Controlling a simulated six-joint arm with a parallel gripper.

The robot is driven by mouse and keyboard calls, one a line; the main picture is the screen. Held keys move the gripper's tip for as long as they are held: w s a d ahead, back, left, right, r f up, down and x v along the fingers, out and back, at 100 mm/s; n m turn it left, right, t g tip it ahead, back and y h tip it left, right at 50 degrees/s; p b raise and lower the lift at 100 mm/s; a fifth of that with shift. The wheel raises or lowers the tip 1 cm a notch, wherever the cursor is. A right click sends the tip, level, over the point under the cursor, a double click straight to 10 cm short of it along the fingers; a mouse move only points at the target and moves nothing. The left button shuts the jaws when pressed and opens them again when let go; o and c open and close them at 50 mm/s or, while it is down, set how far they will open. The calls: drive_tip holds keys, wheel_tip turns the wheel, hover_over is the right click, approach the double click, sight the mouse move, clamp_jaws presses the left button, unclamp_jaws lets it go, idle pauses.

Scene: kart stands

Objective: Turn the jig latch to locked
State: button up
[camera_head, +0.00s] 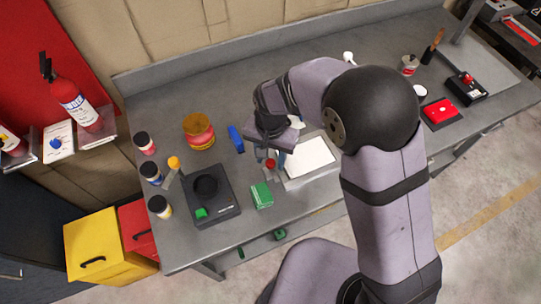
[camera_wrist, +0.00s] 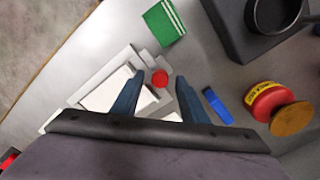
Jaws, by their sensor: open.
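A round red knob (camera_head: 270,164) stands at the left edge of a pale, flat jig plate (camera_head: 308,157) on the bench. It also shows in the wrist view (camera_wrist: 160,79) beside the pale plate parts. I take this knob to be on the jig latch; its lever and lock marking are too small or hidden to read. My gripper (camera_head: 271,156) is over the knob, pointing down. In the wrist view its two blue fingers (camera_wrist: 159,76) are apart, with the red knob showing between their tips. I cannot tell whether they touch it. My arm hides part of the plate.
A green block (camera_head: 262,195) and a black base with a round cup (camera_head: 212,194) stand nearby. A blue block (camera_head: 236,139) and a red-and-yellow can (camera_head: 199,131) are left of the gripper. Several small jars line the left end. A red plate (camera_head: 441,112) lies far right.

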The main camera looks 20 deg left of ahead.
drive_tip(key=shift+f, duration=0.2)
clamp_jaws()
